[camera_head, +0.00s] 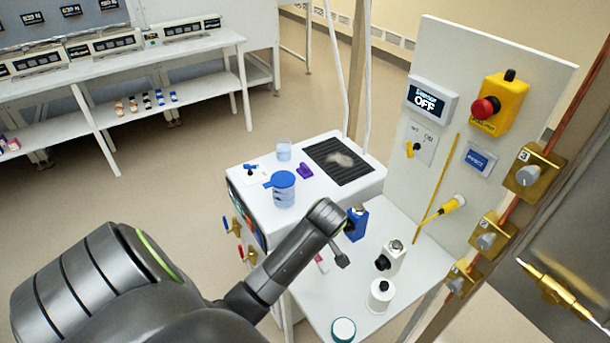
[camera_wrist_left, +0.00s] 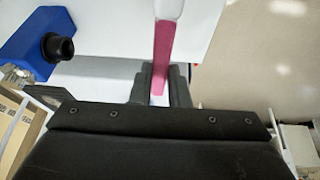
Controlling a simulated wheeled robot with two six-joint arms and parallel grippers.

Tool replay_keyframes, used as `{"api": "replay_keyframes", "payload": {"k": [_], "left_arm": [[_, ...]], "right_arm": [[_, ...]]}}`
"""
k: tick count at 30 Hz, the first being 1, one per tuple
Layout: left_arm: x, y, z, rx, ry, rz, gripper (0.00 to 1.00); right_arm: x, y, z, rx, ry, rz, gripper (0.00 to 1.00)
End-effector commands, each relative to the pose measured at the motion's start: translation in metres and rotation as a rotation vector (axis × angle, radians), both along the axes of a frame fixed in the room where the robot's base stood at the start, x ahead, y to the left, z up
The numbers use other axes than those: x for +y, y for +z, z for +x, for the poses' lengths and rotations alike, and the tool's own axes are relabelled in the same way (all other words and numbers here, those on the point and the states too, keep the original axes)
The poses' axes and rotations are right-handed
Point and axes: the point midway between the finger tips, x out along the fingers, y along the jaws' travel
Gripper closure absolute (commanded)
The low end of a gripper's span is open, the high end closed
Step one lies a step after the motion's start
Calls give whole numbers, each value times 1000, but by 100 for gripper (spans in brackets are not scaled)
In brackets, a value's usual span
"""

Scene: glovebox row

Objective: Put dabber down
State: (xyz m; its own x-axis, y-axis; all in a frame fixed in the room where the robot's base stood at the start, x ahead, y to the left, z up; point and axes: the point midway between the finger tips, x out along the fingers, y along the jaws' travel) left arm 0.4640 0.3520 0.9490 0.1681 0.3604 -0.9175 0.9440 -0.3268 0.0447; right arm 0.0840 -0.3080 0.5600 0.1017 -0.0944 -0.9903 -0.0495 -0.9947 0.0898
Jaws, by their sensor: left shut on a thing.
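The dabber (camera_wrist_left: 163,48), a pink stick with a pale end, is between the fingers of my left gripper (camera_wrist_left: 164,84), which is shut on it in the left wrist view. My arm hides most of the gripper there. My right gripper is not in view.
A white box (camera_head: 330,200) behind carries a blue-lidded cup (camera_head: 283,188). An upright panel (camera_head: 440,170) with a yellow-handled tool (camera_head: 452,204) borders the right.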

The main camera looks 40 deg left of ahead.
Motion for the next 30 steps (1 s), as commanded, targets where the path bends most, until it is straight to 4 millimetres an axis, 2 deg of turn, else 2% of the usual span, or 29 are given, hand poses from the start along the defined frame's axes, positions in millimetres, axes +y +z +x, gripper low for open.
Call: {"api": "replay_keyframes", "payload": {"k": [1, 6, 17, 20, 27, 30], "left_arm": [[6, 5, -6, 16, 16, 3, 100], [16, 5, -15, 45, 47, 1, 100], [17, 3, -16, 48, 53, -1, 100], [17, -8, -17, 52, 52, -3, 100], [17, -47, -17, 51, 51, -2, 100], [17, -54, -16, 48, 51, -1, 100]], "right_arm": [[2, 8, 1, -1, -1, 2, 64], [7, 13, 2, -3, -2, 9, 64], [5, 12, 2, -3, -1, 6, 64], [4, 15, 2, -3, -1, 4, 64], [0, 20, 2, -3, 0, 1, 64], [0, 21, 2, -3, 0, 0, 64]]}}
